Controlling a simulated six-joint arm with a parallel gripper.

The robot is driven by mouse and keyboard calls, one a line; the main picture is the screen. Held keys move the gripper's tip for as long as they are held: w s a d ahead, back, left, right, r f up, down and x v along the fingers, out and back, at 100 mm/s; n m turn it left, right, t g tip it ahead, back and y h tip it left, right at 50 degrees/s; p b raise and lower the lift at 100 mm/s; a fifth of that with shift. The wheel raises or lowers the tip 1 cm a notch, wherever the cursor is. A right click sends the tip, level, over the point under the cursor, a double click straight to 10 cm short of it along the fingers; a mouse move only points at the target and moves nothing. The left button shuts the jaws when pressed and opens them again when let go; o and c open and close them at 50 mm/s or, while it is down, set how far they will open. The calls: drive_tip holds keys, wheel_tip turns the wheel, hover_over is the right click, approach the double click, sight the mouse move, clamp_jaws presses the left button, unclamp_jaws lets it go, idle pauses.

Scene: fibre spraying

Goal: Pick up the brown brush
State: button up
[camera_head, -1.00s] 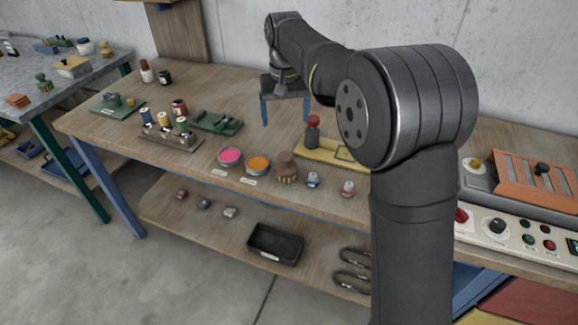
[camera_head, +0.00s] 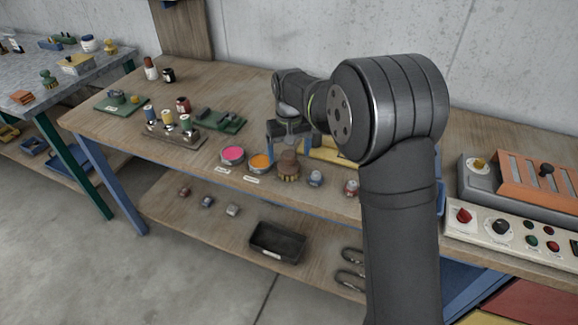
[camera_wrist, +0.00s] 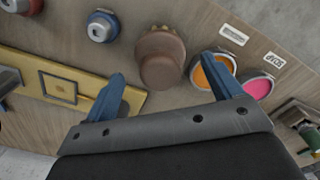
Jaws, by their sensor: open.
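The brown brush (camera_head: 288,167) stands upright on the wooden workbench (camera_head: 340,192), bristles down, to the right of the orange pot. In the wrist view its rounded brown top (camera_wrist: 160,62) lies beyond the fingertips, roughly midway between them. My gripper (camera_head: 289,143) is open and empty, its two blue fingers spread just behind and above the brush. In the wrist view my gripper (camera_wrist: 165,72) has the left finger over the yellow board and the right finger near the orange pot. Neither finger appears to touch the brush.
An orange pot (camera_head: 261,162) and a pink pot (camera_head: 232,155) stand left of the brush. Small grey-blue (camera_head: 316,178) and red-capped (camera_head: 351,187) items stand to its right. A yellow board (camera_head: 325,153) lies behind. A rack of spools (camera_head: 172,134) is farther left.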

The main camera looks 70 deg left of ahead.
sight(289, 163)
drive_tip(key=shift+d+f, duration=0.1)
drive_tip(key=shift+f, duration=2.3)
drive_tip(key=c, duration=1.2)
drive_tip(key=shift+r, duration=0.15)
wheel_tip(289, 163, up, 4)
drive_tip(key=shift+r, duration=0.15)
drive_tip(key=w+d+r, duration=0.2)
drive_tip(key=w, duration=0.1)
drive_tip(key=w+d+r, duration=0.2)
drive_tip(key=w+d, duration=0.1)
drive_tip(key=w+d+r, duration=0.2)
drive_tip(key=shift+w+d+r, duration=0.25)
drive_tip(key=shift+w+d, duration=0.05)
drive_tip(key=shift+w, duration=0.1)
